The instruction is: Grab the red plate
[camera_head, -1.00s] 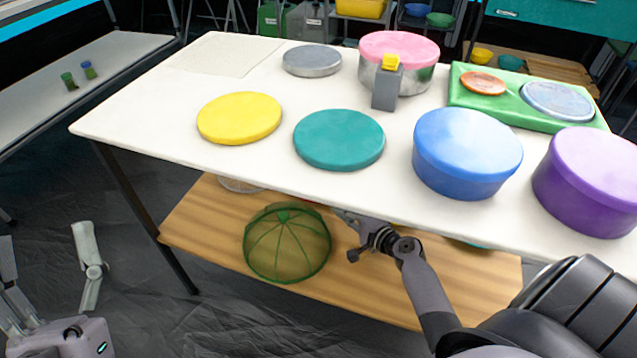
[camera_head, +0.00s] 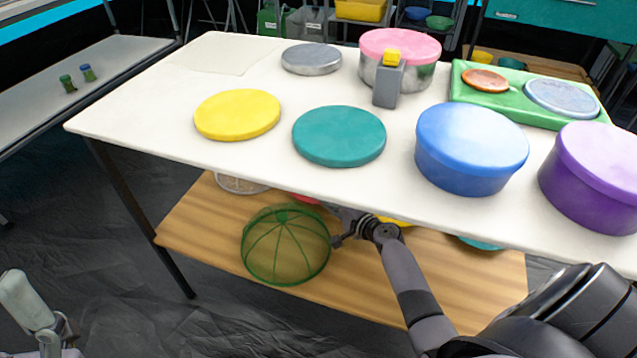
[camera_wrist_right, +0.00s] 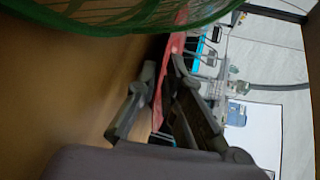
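The red plate (camera_head: 303,197) lies on the wooden shelf under the table. Only a sliver of its red edge shows in the head view, past the green mesh dome. My right gripper (camera_head: 343,227) reaches in under the tabletop beside the dome. In the right wrist view the red plate (camera_wrist_right: 168,68) appears as a narrow red strip, edge on, between the fingertips of my right gripper (camera_wrist_right: 163,66). Its fingers are apart, on either side of the strip; contact is not clear. Part of my left gripper (camera_head: 35,308) shows at the lower left; only one finger is visible.
The green mesh dome (camera_head: 286,245) stands close left of my right gripper and fills the top of the wrist view (camera_wrist_right: 110,15). The white tabletop (camera_head: 180,98) overhangs the shelf. A yellow item (camera_head: 395,221) and a teal item (camera_head: 482,243) lie partly hidden on the shelf.

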